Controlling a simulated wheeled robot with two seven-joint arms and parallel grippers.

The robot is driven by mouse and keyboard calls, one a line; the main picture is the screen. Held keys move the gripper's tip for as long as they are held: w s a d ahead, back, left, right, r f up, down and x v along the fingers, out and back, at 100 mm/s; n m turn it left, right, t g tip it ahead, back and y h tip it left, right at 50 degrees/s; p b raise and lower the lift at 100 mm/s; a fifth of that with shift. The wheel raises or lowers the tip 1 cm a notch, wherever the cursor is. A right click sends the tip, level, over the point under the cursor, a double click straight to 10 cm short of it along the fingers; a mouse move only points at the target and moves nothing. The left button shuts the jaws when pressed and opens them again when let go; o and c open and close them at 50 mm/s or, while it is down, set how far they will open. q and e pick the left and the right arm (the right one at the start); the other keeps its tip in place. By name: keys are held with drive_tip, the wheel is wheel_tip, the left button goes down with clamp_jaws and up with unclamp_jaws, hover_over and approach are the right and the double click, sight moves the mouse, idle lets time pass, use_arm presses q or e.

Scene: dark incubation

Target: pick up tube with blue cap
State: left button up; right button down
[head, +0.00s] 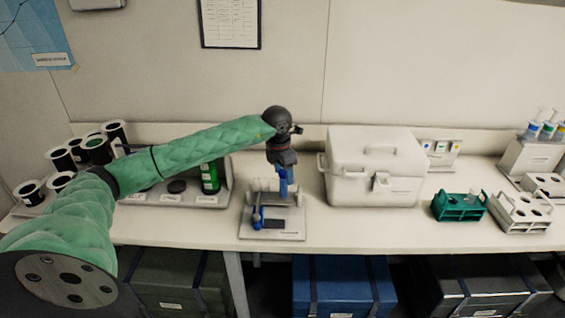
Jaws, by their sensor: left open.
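My left gripper (285,188) reaches down from the end of the green-sleeved arm, over a small pale stand (292,228) on the bench. It is open, with blue parts showing below its dark wrist. A small blue piece (257,219) stands at the left of the stand, beside a dark block. I cannot tell whether it is the blue cap of a tube. The picture is too small to show whether a tube is between the fingers. My right gripper is not in view.
A white cooler box (376,167) stands just right of the stand. A green rack (459,207) and a white rack (521,213) are farther right. The bench front between cooler and green rack is clear.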

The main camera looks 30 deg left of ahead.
use_arm(q)
drive_tip(key=shift+f, duration=0.35)
drive_tip(key=c, duration=1.1)
drive_tip(key=shift+w+a+b, duration=0.1)
drive_tip(key=shift+w+b, duration=0.1)
drive_tip(key=shift+b, duration=0.2)
idle(0.3)
drive_tip(key=o, duration=1.1)
